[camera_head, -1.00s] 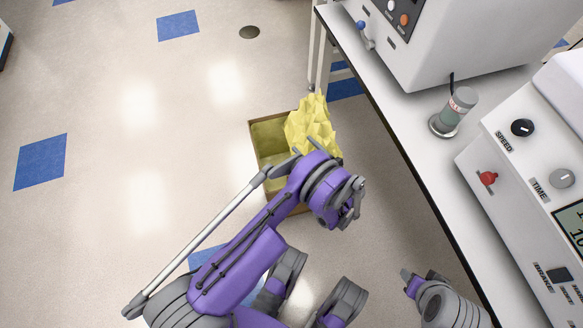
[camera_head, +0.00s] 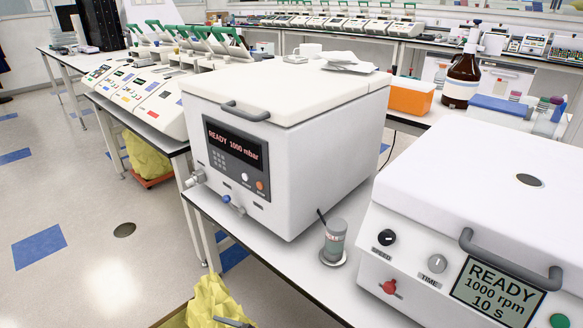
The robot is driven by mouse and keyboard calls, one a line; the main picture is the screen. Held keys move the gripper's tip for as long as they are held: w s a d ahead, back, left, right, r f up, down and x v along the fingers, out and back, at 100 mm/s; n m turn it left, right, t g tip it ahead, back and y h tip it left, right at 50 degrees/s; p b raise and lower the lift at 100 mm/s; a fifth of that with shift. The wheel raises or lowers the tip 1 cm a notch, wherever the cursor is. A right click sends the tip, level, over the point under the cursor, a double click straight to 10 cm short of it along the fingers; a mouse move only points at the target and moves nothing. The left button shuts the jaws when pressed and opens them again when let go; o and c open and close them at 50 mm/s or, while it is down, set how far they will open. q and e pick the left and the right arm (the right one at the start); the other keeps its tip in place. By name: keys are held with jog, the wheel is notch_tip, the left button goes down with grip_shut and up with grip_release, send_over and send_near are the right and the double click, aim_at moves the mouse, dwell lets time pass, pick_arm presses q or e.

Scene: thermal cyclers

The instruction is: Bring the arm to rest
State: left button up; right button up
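Only a small grey piece at the bottom edge, in front of the yellow bag (camera_head: 208,300), looks like part of my arm. The rest of both arms is out of the frame, so what the grippers hold or touch is hidden.
A white vacuum oven (camera_head: 300,190) reading "READY 1000 mbar" stands on the bench. Thermal cyclers (camera_head: 135,95) stand further back. Open floor lies left.

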pick_arm(q)
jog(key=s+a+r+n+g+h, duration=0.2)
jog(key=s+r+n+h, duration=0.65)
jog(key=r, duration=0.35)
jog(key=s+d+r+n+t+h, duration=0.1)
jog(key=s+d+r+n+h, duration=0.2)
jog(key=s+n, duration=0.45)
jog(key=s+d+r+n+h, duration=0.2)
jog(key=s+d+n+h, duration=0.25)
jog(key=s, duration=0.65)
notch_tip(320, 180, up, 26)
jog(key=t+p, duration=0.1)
jog(key=p, duration=2.3)
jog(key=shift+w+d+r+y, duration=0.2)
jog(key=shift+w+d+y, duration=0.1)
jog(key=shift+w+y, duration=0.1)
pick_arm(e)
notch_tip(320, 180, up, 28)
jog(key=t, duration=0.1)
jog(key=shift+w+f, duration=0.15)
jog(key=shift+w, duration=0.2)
